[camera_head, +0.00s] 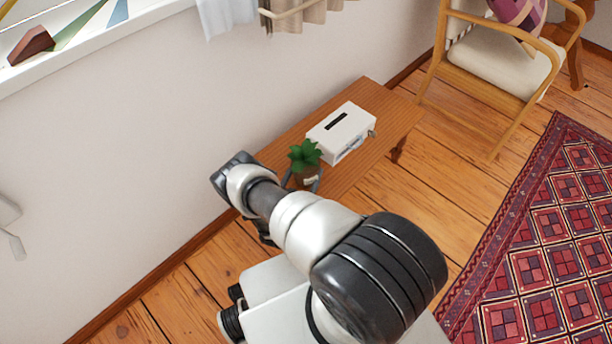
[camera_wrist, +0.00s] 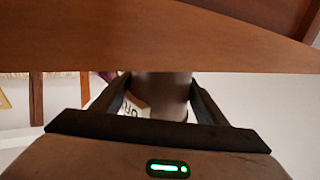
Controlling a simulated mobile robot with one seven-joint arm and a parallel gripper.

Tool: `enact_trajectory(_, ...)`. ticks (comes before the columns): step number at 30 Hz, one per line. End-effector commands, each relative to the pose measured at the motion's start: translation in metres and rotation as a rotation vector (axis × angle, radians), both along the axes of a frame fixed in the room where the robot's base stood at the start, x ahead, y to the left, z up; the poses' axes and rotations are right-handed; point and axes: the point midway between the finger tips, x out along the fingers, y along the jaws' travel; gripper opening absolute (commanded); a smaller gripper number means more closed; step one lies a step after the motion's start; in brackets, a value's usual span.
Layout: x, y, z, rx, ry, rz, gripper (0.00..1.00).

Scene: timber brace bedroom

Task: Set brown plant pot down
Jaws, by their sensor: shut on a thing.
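The brown plant pot (camera_head: 307,177) holds a leafy green plant (camera_head: 304,154) and has a pale label. It looks upright at the near end of the wooden bench (camera_head: 385,97), just in front of a white box. My gripper (camera_head: 303,184) is shut on the pot, with a finger on each side. I cannot tell whether the pot's base touches the bench.
The white box (camera_head: 340,132) with a dark slot stands on the bench close behind the pot. The wall (camera_head: 130,120) runs along the bench's left side. A wooden armchair (camera_head: 495,70) and a red patterned rug (camera_head: 550,230) are to the right. Bare bench lies beyond the box.

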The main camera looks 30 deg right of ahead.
Motion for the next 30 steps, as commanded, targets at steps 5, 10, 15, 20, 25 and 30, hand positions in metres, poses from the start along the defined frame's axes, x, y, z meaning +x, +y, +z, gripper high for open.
enact_trajectory(5,0.0011,-0.0002,-0.0139,-0.003,-0.004,0.001,0.19)
enact_trajectory(10,0.0011,0.0000,-0.0129,-0.004,-0.003,0.001,0.19)
enact_trajectory(15,-0.0004,-0.0001,-0.0185,-0.001,0.001,0.000,0.69)
enact_trajectory(20,-0.0002,0.0000,-0.0180,-0.001,0.001,0.000,0.86)
enact_trajectory(25,-0.0001,0.0000,-0.0179,-0.001,0.001,0.000,0.86)
enact_trajectory(30,0.0004,0.0002,-0.0148,0.000,0.000,0.000,0.86)
